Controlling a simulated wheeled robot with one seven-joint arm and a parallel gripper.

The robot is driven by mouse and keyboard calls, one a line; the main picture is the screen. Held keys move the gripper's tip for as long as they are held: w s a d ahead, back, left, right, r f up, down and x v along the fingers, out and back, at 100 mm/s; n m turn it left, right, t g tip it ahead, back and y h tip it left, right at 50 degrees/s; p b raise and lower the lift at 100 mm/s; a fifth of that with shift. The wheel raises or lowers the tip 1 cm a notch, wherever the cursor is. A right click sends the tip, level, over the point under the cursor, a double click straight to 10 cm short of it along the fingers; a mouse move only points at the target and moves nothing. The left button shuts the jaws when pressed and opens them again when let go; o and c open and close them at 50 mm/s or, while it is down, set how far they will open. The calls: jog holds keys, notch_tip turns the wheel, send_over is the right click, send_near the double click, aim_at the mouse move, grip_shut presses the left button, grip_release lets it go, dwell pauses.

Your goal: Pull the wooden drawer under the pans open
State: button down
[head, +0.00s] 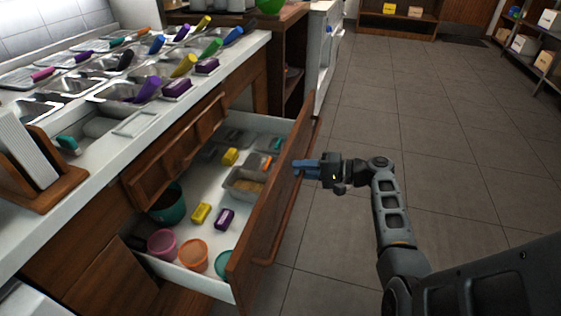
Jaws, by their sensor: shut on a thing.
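The wooden drawer (268,215) under the counter of pans is pulled well out, and its white inside shows. A long bar handle (281,226) runs along the outer side of its front panel. My gripper (303,168) is at the far end of this front, with its blue fingers shut on the drawer handle there. The exact contact is small and partly hidden by the fingers. Metal pans (118,89) with coloured-handled tools sit on the counter above.
The drawer holds a dark green tub (167,204), pink, orange and teal bowls, small yellow and purple boxes, and a metal tray (241,184). A wooden flap (178,151) hangs above the drawer. The tiled floor (440,130) to the right is clear.

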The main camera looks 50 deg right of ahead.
jog(key=shift+f+v, duration=0.15)
jog(key=shift+v, duration=0.75)
jog(key=shift+f+v, duration=0.2)
jog(key=shift+v, duration=0.65)
jog(key=shift+f+v, duration=0.15)
jog(key=shift+v, duration=0.75)
jog(key=shift+s, duration=0.1)
jog(key=c, duration=1.1)
grip_release()
jog(key=shift+p+v, duration=0.5)
jog(key=shift+v, duration=3.4)
jog(key=shift+f, duration=0.15)
